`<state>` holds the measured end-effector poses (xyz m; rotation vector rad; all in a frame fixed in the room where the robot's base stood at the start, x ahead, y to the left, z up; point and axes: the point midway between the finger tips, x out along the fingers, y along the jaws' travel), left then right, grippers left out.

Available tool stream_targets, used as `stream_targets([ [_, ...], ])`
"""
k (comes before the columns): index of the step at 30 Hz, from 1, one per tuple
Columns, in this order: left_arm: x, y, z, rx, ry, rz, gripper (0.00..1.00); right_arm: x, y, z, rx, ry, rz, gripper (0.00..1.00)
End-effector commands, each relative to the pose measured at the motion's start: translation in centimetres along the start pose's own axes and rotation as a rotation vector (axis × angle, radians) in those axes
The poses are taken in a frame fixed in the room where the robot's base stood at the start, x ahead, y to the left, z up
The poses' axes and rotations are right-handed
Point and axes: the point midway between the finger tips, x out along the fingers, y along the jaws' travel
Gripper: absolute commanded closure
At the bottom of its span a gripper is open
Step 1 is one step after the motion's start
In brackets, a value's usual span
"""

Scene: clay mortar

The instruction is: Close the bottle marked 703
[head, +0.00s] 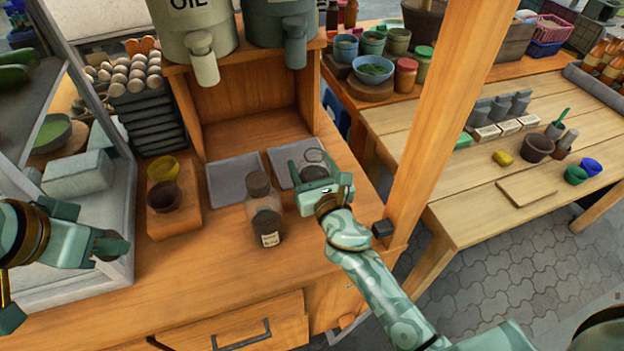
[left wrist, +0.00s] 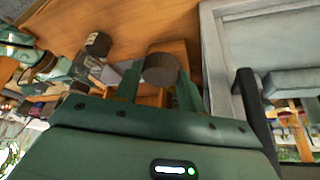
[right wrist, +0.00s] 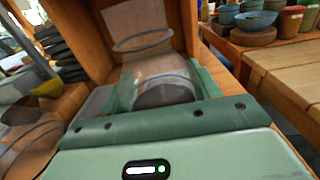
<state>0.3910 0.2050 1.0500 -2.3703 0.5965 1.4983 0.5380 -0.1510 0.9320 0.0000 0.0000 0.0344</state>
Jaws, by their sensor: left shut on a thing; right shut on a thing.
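My left gripper (head: 118,246) is shut on a dark brown round stopper (left wrist: 160,69), held in the air left of the bottles. My right gripper (head: 312,180) is shut on a clear glass bottle (right wrist: 160,75) with dark contents. Its open round mouth shows in the head view (head: 315,155); the gripper hides much of its body and I see no label on it. Another glass bottle (head: 264,212) with dark contents and a brown stopper on top stands on the counter to its left. Its small white label is too small to read.
Two grey trays (head: 224,196) lie behind the bottles, under the oil tanks (head: 190,22). A wooden block with two small bowls (head: 165,196) is at the left. A wooden post (head: 432,120) rises at the right. The front counter (head: 200,285) is clear.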

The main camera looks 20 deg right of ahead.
Motion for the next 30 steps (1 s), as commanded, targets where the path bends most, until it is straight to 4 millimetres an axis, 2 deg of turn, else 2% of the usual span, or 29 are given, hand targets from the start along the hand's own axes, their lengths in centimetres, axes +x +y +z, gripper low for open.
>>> stream_targets([
  [5,-0.9,0.0,-0.4,0.001,0.005,-0.002,0.81,0.0,0.0,1.1,0.000,-0.004,0.001,0.71],
  [12,-5.5,0.2,-2.1,0.006,0.027,-0.013,0.81,0.0,0.0,6.3,-0.003,-0.009,0.002,0.71],
  [18,-7.8,0.2,-3.0,0.008,0.037,-0.018,0.81,0.0,0.0,9.3,-0.001,-0.005,0.001,0.71],
  [22,-8.4,0.3,-3.2,0.009,0.039,-0.019,0.81,0.0,0.0,10.1,0.000,-0.004,0.001,0.71],
  [30,-8.3,0.3,-3.2,0.009,0.038,-0.019,0.81,0.0,0.0,10.1,0.000,-0.001,0.000,0.71],
])
